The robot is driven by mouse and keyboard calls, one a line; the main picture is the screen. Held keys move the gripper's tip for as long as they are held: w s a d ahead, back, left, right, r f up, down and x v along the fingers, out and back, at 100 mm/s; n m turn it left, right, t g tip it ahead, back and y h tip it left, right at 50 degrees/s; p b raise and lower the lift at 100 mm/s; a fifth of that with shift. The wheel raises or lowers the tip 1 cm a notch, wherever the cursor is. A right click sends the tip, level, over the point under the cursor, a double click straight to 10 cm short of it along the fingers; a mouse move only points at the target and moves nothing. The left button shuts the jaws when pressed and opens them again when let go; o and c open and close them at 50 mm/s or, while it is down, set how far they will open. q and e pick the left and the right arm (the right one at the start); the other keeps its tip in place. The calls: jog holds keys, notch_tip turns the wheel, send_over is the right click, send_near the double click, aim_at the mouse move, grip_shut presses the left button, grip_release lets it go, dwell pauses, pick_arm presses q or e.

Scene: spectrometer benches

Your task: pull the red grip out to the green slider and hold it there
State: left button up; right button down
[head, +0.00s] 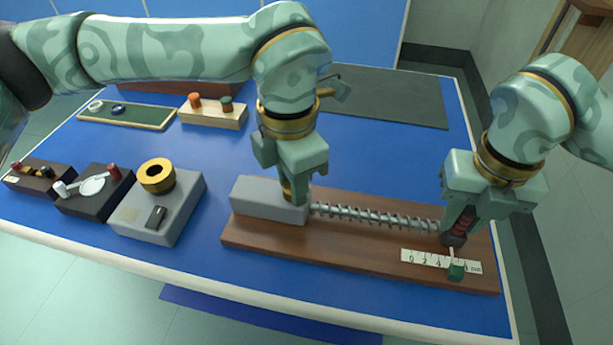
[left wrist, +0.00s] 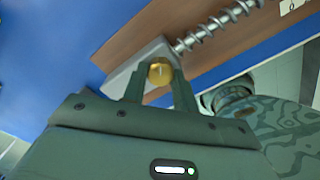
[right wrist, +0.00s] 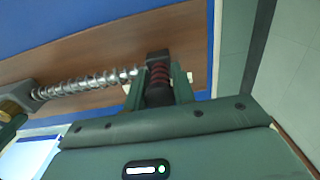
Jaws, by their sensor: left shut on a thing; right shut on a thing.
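The red grip (head: 463,225) is at the right end of a metal spring (head: 375,216) on a brown wooden board (head: 340,250). My right gripper (head: 460,222) is shut on it; the right wrist view shows the ribbed red grip (right wrist: 160,76) between the fingers. The green slider (head: 456,271) sits on a white centimetre scale (head: 420,258) in front of the grip, roughly level with it along the scale; exact alignment is hard to tell. My left gripper (head: 290,192) is shut on a brass knob (left wrist: 160,72) on the grey block (head: 262,200) at the spring's left end.
A grey box with a brass ring (head: 157,175) stands left of the board, with two dark boxes (head: 92,190) (head: 38,177) further left. A wooden block with two knobs (head: 213,113) and a green tray (head: 127,116) lie behind. A dark mat (head: 390,97) is at the back right.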

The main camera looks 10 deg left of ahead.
pick_arm(q)
jog(key=shift+m, duration=0.6)
jog(key=shift+r, duration=0.1)
jog(key=o, duration=1)
jog(key=shift+a, duration=0.1)
jog(key=shift+c, duration=0.2)
notch_tip(320, 180, up, 12)
